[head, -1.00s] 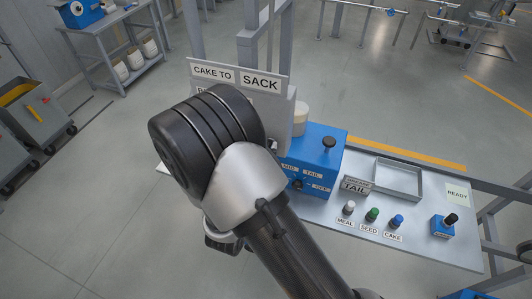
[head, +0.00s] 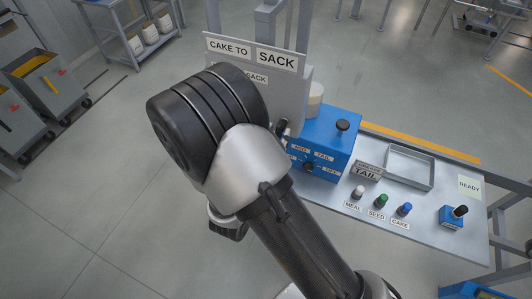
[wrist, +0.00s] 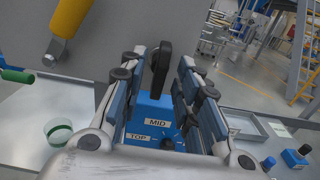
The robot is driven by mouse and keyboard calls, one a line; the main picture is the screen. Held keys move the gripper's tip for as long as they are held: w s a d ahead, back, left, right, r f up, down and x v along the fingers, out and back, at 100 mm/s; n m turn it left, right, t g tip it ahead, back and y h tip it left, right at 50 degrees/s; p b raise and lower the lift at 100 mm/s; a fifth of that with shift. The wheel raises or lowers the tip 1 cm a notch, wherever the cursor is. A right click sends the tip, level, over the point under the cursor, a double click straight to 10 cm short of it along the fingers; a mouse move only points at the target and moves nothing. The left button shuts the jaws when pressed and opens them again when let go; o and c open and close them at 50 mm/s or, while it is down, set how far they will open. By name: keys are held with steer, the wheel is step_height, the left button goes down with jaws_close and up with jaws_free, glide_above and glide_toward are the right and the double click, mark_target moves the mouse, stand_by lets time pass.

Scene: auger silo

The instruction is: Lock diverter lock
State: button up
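A black upright lever (wrist: 161,68) stands in front of the grey panel (wrist: 110,25) in the wrist view. I cannot tell whether this lever is the diverter lock; no lock label is legible. My gripper (wrist: 160,76) is open, with its fingers on either side of the lever and a visible gap to the right finger. Whether the left finger touches it is unclear. In the head view my arm hides the gripper and much of the panel, and a dark handle (head: 283,127) shows at the panel's right edge.
A blue box (head: 325,143) with a knob and position labels stands beside the panel. The bench has a shallow tray (head: 432,170), coloured knobs (head: 381,201) and a small blue switch box (head: 452,217). A yellow handle (wrist: 68,18) and green handle (wrist: 17,75) stick out left.

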steer(key=v, duration=0.9)
steer(key=shift+s, duration=0.3)
steer(key=shift+r, duration=0.1)
steer(key=s+d+r+m+g+h, duration=0.2)
steer(key=s+d+r+m+g, duration=0.1)
steer(key=d+m+g, duration=0.3)
steer(key=s+d+r+m+g+h, duration=0.2)
steer(key=d+m+g, duration=0.3)
steer(key=d, duration=0.4)
steer(key=s+d+r+m+g+h, duration=0.1)
steer(key=s+d+r+m+g, duration=0.25)
steer(key=d+m, duration=0.35)
steer(key=s+m+g+y, duration=0.3)
steer(key=s+m+y, duration=0.2)
steer(key=s+m, duration=0.15)
steer(key=a+r+m+t+y, duration=0.3)
steer(key=r+m+t+y, duration=0.2)
steer(key=m+y, duration=0.1)
steer(key=shift+a+r+m+b, duration=0.35)
steer(key=shift+a+m, duration=0.05)
steer(key=shift+m, duration=0.25)
